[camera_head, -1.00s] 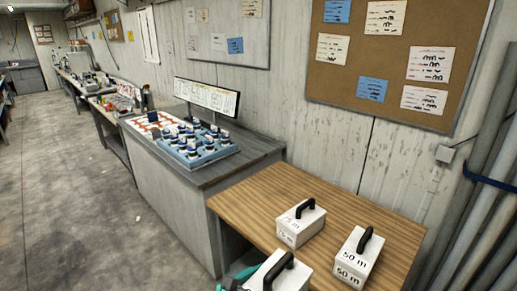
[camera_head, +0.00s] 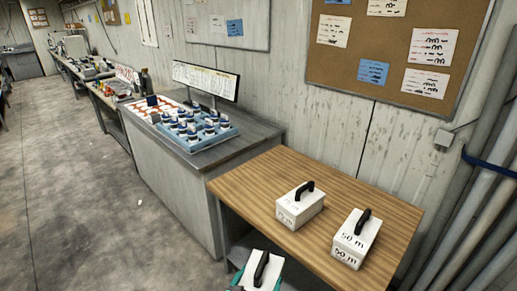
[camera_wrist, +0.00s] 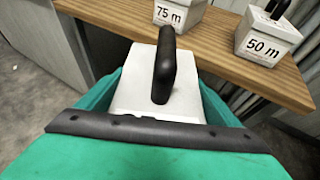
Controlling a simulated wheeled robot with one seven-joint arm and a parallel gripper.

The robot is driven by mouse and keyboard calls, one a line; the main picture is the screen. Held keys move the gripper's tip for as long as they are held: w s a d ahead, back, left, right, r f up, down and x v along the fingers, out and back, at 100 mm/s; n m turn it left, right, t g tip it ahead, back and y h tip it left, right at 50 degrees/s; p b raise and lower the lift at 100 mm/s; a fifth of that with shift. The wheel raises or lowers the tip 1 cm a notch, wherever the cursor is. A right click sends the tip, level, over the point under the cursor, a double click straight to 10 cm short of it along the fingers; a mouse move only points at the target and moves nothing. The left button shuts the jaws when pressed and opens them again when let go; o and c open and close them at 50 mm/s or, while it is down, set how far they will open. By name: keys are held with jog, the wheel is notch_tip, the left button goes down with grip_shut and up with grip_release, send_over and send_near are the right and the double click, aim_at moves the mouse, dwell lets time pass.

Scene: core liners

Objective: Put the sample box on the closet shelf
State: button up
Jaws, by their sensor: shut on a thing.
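A white sample box with a black handle (camera_head: 262,270) is held in my gripper (camera_head: 257,285) at the bottom of the head view, in front of the wooden table's near edge. In the wrist view the same box (camera_wrist: 150,110) sits between the green fingers of my gripper (camera_wrist: 158,100), which is shut on it. Its label is hidden. Two similar white boxes stand on the table: one marked 75 m (camera_wrist: 180,12) and one marked 50 m (camera_head: 355,240). No closet is clearly identifiable in these views.
The wooden table (camera_head: 250,180) has bare top around the two boxes and a lower shelf (camera_head: 240,243). A grey cabinet (camera_head: 170,180) beside it holds a blue tray (camera_head: 195,138) of jars and a monitor (camera_head: 205,82). Pipes (camera_head: 480,200) stand at right. Open floor (camera_head: 80,200) lies left.

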jog(key=f, duration=0.3)
jog(key=s+a+f+n+y, duration=0.1)
jog(key=f, duration=0.2)
jog(key=s+f+n+y, duration=0.1)
jog(key=f, duration=0.3)
jog(key=shift+s+a+t, duration=0.1)
jog(key=shift+a+t, duration=0.05)
jog(key=shift+t, duration=0.15)
jog(key=s+f+n+y, duration=0.2)
jog(key=s+f, duration=0.3)
jog(key=f, duration=0.5)
jog(key=shift+s+d+y, duration=0.3)
jog(key=shift+d, duration=0.05)
